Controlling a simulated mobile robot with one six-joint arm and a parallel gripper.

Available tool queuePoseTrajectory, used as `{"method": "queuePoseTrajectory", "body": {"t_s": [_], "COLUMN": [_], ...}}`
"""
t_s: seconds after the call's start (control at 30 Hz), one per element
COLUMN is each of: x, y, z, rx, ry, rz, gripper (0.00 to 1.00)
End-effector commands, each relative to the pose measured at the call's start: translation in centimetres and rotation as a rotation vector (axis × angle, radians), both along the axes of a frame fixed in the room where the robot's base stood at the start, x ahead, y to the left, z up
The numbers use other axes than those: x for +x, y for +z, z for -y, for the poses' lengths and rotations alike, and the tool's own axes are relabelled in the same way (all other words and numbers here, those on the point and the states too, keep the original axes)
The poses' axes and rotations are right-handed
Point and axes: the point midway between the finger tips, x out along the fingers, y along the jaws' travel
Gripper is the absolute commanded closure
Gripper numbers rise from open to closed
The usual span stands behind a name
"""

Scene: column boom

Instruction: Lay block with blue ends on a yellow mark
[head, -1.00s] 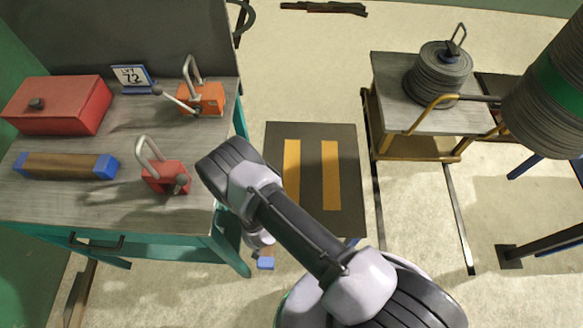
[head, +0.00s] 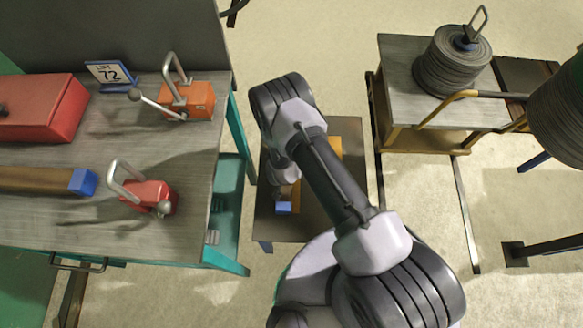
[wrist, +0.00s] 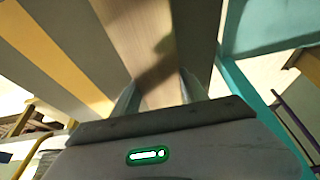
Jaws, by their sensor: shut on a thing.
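My gripper (wrist: 160,92) is shut on a wooden block (wrist: 140,35), which runs away between the fingers in the wrist view. In the head view one blue end of this held block (head: 284,208) shows below my wrist, over the dark low table (head: 310,222). I cannot tell the block's height above the table.
A second blue-ended block (head: 35,180) lies on the grey workbench (head: 120,225) at left, with a red box (head: 45,108), orange clamp (head: 188,98) and red clamp (head: 150,195). A trolley with a coiled reel (head: 450,65) stands at right.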

Motion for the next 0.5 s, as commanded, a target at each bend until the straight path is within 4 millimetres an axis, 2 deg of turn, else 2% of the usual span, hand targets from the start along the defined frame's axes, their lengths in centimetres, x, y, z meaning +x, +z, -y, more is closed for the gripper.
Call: {"method": "queuePoseTrajectory", "body": {"t_s": [0.1,0.33,0.43,0.5], "x": [2.1,4.2,3.9,4.0], "y": [-0.4,-0.7,-3.5,-4.2], "z": [1.2,2.5,2.4,2.3], "rx": [0.001,0.001,0.000,0.000], "ry": [-0.002,-0.003,0.001,0.001], "rz": [0.003,0.002,-0.001,0.001], "gripper": [1.00,1.00,1.00,1.00]}}
